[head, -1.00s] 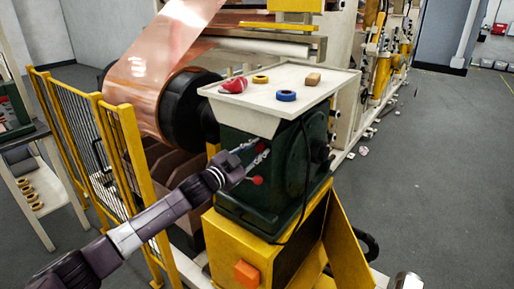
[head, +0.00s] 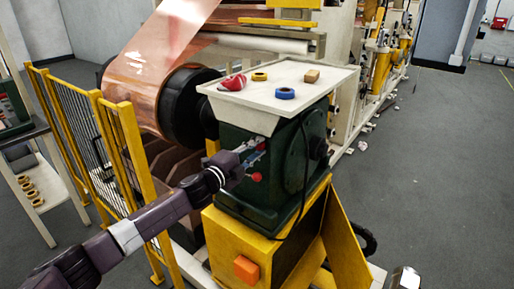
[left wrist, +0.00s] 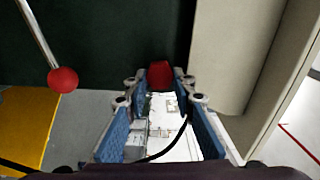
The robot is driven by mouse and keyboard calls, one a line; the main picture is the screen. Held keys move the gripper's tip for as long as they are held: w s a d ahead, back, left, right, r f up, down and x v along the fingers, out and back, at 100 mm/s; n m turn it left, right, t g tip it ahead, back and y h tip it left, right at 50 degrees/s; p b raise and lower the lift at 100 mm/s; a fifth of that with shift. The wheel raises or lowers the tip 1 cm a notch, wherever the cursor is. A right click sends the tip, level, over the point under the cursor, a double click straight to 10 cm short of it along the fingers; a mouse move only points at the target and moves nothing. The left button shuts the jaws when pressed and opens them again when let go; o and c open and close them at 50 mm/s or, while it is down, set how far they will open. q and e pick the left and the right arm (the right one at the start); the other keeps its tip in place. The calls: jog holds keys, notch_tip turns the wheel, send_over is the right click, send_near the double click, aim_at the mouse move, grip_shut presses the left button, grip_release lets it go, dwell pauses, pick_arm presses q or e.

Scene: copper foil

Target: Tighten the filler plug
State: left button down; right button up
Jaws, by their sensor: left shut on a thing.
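The red filler plug (left wrist: 160,75) is on the dark green gearbox housing (head: 238,196), under the white tray top. In the left wrist view it sits between the fingertips of my left gripper (left wrist: 160,82). The two fingers, with blue pads, are shut on it. In the head view my left gripper (head: 254,155) reaches the housing's near face from the left, and its fingers hide most of the plug. My right gripper is in neither view.
A lever with a red ball knob (left wrist: 62,80) is close beside the left gripper. The white tray (head: 328,84) overhangs the housing and carries a red item, tape rolls and a small block.

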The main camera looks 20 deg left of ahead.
pick_arm(q)
jog(key=shift+f+m, duration=0.2)
jog(key=shift+m, duration=0.3)
jog(key=c, duration=1.6)
grip_release()
jog(key=shift+r, duration=0.1)
jog(key=v, duration=1.2)
jog(key=shift+a, duration=0.1)
